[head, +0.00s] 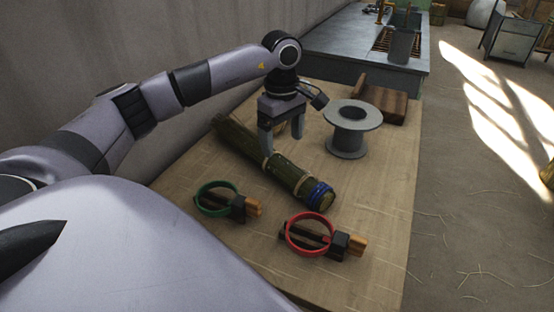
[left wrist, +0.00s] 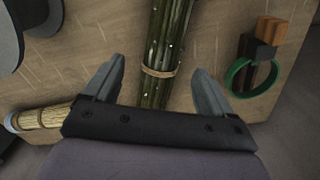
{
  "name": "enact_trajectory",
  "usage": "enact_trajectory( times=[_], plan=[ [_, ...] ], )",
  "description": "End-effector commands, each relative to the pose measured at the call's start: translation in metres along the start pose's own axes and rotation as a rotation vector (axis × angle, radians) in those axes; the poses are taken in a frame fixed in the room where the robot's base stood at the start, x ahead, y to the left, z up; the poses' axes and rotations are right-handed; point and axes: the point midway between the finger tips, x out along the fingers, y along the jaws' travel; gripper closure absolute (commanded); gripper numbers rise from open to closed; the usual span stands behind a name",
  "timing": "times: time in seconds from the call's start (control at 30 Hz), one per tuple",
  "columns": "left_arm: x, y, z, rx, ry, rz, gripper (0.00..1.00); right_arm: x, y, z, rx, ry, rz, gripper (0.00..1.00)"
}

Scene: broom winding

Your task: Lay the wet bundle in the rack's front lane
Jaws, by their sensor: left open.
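The wet bundle (head: 284,172), long dark green-brown stalks with pale bindings and a blue band at its near end, lies diagonally on the wooden table. In the left wrist view the bundle (left wrist: 160,75) shows glinting specks and one pale binding. My left gripper (head: 283,142) points down over the bundle's middle. Its fingers (left wrist: 157,85) are open, one on each side of the stalks with gaps; whether they are low enough to straddle it is hard to tell. A slatted wooden rack (head: 383,40) stands on the far grey bench; its lanes are too small to make out. My right gripper is out of view.
A grey spool (head: 349,142) stands right of the bundle, with a brown wooden block (head: 385,100) behind it. A green ring tool (head: 216,210) and a red ring tool (head: 312,250) lie in front. A straw piece (left wrist: 45,117) shows in the left wrist view.

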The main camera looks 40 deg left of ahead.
Motion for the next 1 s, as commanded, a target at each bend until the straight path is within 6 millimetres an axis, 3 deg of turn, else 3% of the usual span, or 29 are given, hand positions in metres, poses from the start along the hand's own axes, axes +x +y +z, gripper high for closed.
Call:
enact_trajectory(
  times=[0.27,0.6,0.87,0.9,1.0],
  plan=[
    [0.024,-0.004,-0.004,-0.004,0.023,-0.018,0.15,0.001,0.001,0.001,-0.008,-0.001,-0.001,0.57],
    [0.069,-0.006,-0.002,-0.004,0.021,-0.015,0.15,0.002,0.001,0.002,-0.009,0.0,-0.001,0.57],
    [0.072,-0.006,-0.001,-0.004,0.021,-0.013,0.15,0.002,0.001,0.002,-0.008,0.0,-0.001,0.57],
    [0.072,-0.006,-0.001,-0.004,0.02,-0.013,0.19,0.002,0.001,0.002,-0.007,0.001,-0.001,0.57],
    [0.072,-0.006,-0.001,-0.004,0.02,-0.013,0.51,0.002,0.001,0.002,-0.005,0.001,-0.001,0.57]
  ],
)
